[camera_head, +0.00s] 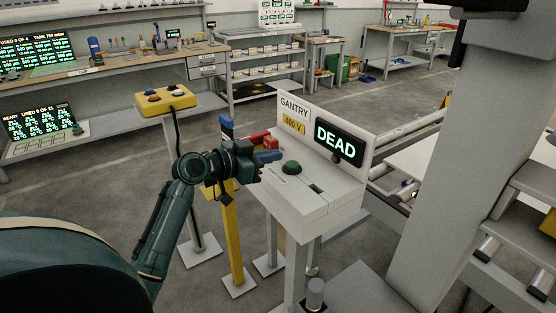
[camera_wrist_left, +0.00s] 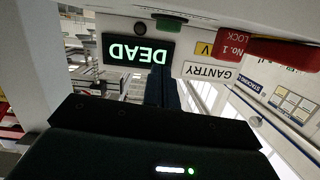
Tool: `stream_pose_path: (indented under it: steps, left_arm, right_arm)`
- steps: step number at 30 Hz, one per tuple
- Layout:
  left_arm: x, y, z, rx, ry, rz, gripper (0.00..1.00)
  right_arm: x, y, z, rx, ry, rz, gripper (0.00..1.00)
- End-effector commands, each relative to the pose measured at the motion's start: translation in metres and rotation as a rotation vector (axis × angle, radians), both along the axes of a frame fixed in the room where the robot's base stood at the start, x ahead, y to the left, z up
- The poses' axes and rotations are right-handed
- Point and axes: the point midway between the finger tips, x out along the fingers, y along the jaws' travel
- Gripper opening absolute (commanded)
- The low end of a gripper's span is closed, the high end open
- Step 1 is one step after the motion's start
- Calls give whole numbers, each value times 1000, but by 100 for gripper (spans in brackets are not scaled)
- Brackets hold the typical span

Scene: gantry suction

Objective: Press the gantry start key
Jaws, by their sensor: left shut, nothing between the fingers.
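The gantry console (camera_head: 318,205) is a pale box on a post, with a sloped top and an upright back panel. The display (camera_head: 339,142) reads "DEAD" and also shows upside down in the left wrist view (camera_wrist_left: 138,52). My left gripper (camera_head: 270,156) is shut and empty, just left of the green button and apart from it. Its dark fingers (camera_wrist_left: 162,88) point toward the console in the wrist view. My right gripper is not in view.
A red block (camera_head: 263,140) marked "No.1 LOCK" in the wrist view and a blue block (camera_head: 227,126) stand by my left gripper, near a yellow post (camera_head: 233,240). A yellow button box (camera_head: 166,101) stands left. A grey column (camera_head: 440,150) rises right.

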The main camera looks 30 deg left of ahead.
Motion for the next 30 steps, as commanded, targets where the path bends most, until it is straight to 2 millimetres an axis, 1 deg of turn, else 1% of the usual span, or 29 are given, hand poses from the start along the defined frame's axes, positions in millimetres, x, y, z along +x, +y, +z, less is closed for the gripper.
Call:
stream_pose_path:
  steps: [1,3,6,10,15,30]
  left_arm:
    - [-12,5,-2,6,0,0,0]
    - [-25,10,2,5,-2,1,0]
    - [-40,15,7,4,-4,0,0]
    - [-52,21,11,0,-5,0,0]
    - [-58,22,15,-1,-6,-1,0]
    - [-58,23,15,-1,-8,0,0]
  right_arm:
    - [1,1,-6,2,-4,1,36]
    - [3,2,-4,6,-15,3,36]
    - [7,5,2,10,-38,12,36]
    - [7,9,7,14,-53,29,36]
    - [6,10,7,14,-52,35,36]
    - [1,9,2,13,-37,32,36]
